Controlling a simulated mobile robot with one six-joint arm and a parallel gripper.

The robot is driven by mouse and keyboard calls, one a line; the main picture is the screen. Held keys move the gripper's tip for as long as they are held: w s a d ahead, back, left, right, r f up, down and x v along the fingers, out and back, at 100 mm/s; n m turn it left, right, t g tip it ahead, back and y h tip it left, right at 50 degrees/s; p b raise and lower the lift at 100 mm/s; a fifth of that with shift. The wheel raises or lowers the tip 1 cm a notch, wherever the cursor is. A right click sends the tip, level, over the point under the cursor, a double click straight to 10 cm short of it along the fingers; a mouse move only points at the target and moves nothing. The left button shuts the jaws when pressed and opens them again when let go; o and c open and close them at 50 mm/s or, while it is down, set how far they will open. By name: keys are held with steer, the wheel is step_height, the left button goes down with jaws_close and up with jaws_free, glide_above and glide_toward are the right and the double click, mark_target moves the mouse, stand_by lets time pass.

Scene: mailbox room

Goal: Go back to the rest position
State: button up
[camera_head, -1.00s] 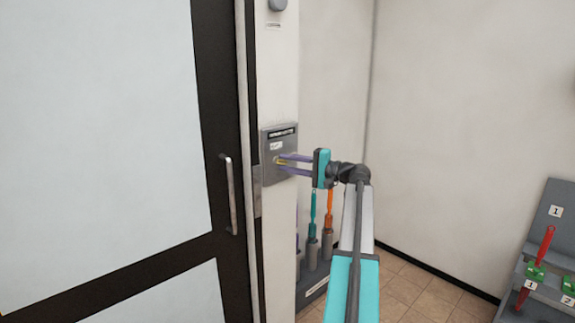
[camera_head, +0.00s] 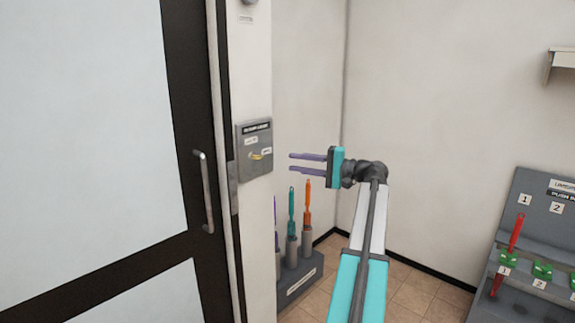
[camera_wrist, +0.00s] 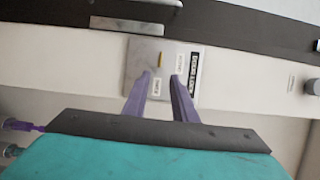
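My gripper (camera_head: 291,162) is open and empty, with its two purple fingers pointing left toward the grey wall panel and a clear gap from it. In the wrist view my gripper (camera_wrist: 161,78) shows its fingers apart with nothing between them. The grey panel (camera_head: 249,165) is on the white pillar beside the door and carries a small yellow key or lever and white labels. The panel also shows in the wrist view (camera_wrist: 138,62), with the yellow piece upright beyond the fingertips.
A dark-framed door (camera_head: 180,120) with a metal handle (camera_head: 206,190) stands at left. Several coloured tools stand in a grey rack (camera_head: 300,284) below my gripper. A grey stand (camera_head: 527,238) with red and green parts is at right. Bare wall (camera_head: 425,110) lies behind my arm.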

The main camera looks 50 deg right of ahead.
steer(key=shift+s+d, duration=0.2)
steer(key=shift+s, duration=0.35)
steer(key=w+a+f+g+y, duration=0.15)
steer(key=w+a+f, duration=0.35)
steer(key=a+f, duration=0.5)
steer(key=w+a+f+n+g, duration=0.1)
steer(key=w+a+f+g, duration=0.35)
steer(key=f, duration=0.95)
steer(key=w+a+f+g, duration=0.1)
steer(key=w+a+f, duration=0.4)
steer(key=a+f, duration=0.55)
steer(key=a+f+n+g, duration=0.2)
steer(key=a+f+g, duration=0.2)
steer(key=a+f, duration=0.75)
steer(key=s+a+f+n+g+h, duration=0.15)
steer(key=s+a+f+g, duration=0.25)
steer(key=s+a+f, duration=0.45)
steer(key=s+a+f+n+g, duration=0.3)
steer(key=s+a+f, duration=0.3)
steer(key=a+f, duration=0.55)
steer(key=s+a+f+n+g+h, duration=0.2)
steer(key=s+f, duration=0.3)
steer(key=s, duration=0.5)
steer(key=s+a+f+n+g+h, duration=0.2)
steer(key=s+f+n, duration=0.3)
steer(key=s, duration=0.6)
steer(key=shift+s+a+f+g+h, duration=0.15)
steer(key=shift+s+f+g+h, duration=0.15)
steer(key=shift+h, duration=0.5)
